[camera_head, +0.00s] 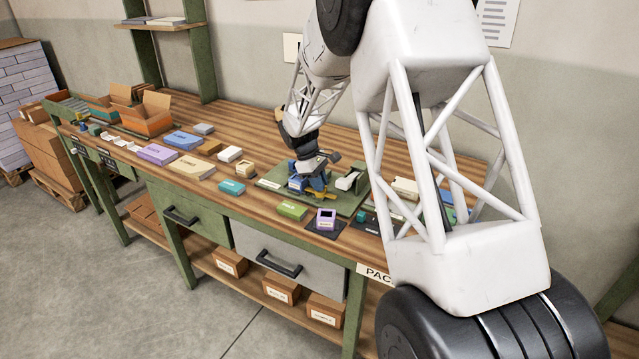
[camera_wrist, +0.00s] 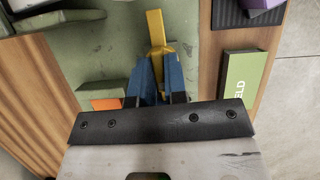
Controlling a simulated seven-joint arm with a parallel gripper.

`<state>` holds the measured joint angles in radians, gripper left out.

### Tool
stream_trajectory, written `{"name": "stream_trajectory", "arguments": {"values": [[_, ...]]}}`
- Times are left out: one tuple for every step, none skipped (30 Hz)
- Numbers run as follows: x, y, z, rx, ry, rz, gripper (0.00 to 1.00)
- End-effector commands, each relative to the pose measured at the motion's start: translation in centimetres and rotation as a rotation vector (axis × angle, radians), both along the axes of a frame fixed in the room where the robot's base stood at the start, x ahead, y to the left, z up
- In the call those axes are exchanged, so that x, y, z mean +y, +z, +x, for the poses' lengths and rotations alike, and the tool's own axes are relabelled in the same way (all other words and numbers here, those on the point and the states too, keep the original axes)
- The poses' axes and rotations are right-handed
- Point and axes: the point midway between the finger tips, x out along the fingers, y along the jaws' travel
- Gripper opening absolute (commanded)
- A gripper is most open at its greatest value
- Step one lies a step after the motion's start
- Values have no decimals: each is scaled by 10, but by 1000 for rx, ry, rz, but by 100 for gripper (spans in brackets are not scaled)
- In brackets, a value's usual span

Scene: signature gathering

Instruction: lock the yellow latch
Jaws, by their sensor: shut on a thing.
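The yellow latch (camera_wrist: 156,35) shows in the wrist view as a yellow bar running up from between my fingers, over a worn green plate (camera_wrist: 115,58). My gripper (camera_wrist: 160,80) has two blue fingers closed on the latch's near part, which they partly hide. In the head view my gripper (camera_head: 312,182) is low over the green mat on the workbench, and a bit of yellow (camera_head: 322,194) shows beside its fingers. How far the latch is turned cannot be told.
A green box (camera_wrist: 243,85) lies right of my gripper in the wrist view. An orange piece (camera_wrist: 107,104) is just left of the fingers. A purple device (camera_head: 326,219) stands on a dark pad near the bench's front edge. Several boxes (camera_head: 157,153) line the bench to the left.

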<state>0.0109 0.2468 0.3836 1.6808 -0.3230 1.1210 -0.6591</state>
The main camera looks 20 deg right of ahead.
Motion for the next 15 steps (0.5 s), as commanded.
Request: {"name": "stream_trajectory", "arguments": {"values": [[0, 0, 0, -1, -17, 0, 0], [0, 0, 0, -1, -26, 0, 0], [0, 0, 1, -1, -35, 0, 0], [0, 0, 1, -1, -43, 0, 0], [0, 0, 1, -1, -48, 0, 0], [0, 0, 1, -1, -55, 0, 0], [0, 0, 1, -1, -58, 0, 0], [0, 1, 1, -1, -61, 1, 0], [0, 1, 1, -1, -62, 0, 0], [0, 1, 1, -1, -63, 1, 0], [0, 0, 1, -1, -64, 0, 0], [0, 0, 1, -1, -64, 0, 0], [0, 1, 1, -1, -64, 0, 0], [0, 1, 1, -1, -64, 0, 0], [0, 1, 1, -1, -64, 0, 0]]}}
